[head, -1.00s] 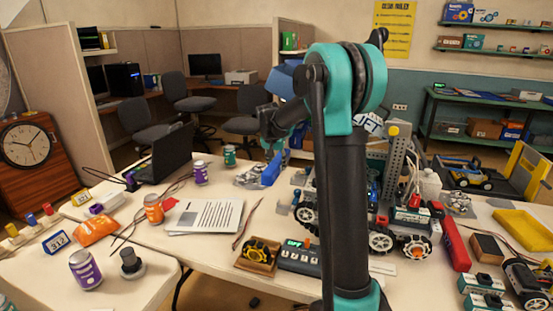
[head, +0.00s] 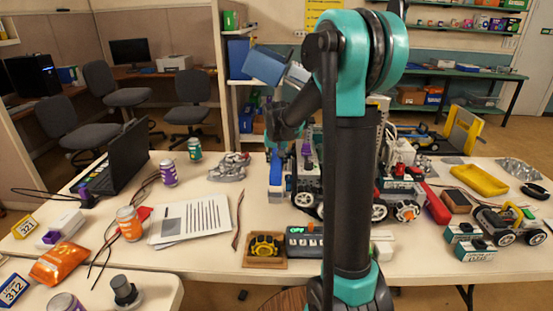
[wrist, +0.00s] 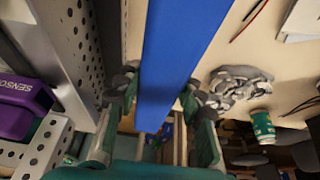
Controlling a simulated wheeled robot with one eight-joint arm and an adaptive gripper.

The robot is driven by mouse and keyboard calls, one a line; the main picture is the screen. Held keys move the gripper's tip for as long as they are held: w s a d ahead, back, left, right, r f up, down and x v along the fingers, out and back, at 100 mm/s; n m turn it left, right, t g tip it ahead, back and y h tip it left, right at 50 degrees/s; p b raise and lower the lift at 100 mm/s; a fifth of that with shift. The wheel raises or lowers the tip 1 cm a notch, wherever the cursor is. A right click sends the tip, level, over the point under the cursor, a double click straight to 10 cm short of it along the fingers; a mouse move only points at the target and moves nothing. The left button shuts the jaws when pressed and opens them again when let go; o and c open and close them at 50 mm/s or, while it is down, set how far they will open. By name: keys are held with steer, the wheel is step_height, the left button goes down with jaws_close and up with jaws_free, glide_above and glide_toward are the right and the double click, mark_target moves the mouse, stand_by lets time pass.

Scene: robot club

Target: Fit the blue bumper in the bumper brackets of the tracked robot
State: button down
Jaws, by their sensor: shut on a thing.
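My gripper (head: 280,140) is shut on the blue bumper (head: 276,174), which hangs below it over the table in the head view. In the wrist view the bumper (wrist: 178,50) runs as a long blue bar between the two fingers of my gripper (wrist: 160,95). Beside it on the left is perforated grey metal (wrist: 75,35) with a purple sensor (wrist: 22,105). In the head view a wheeled build (head: 305,185) stands just right of the bumper, partly hidden by my arm. I cannot tell the tracked robot or its brackets apart here.
A crumpled grey heap (head: 230,167) and paper sheets (head: 192,220) lie left of the bumper. The right side is crowded with builds and a yellow tray (head: 478,180).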

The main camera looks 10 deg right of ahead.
steer(key=shift+f, duration=1.5)
steer(key=shift+f, duration=1.5)
stand_by(1.8)
steer(key=c, duration=0.9)
jaws_free()
steer(key=shift+r, duration=0.15)
steer(key=shift+r, duration=3.4)
steer(key=shift+a, duration=0.1)
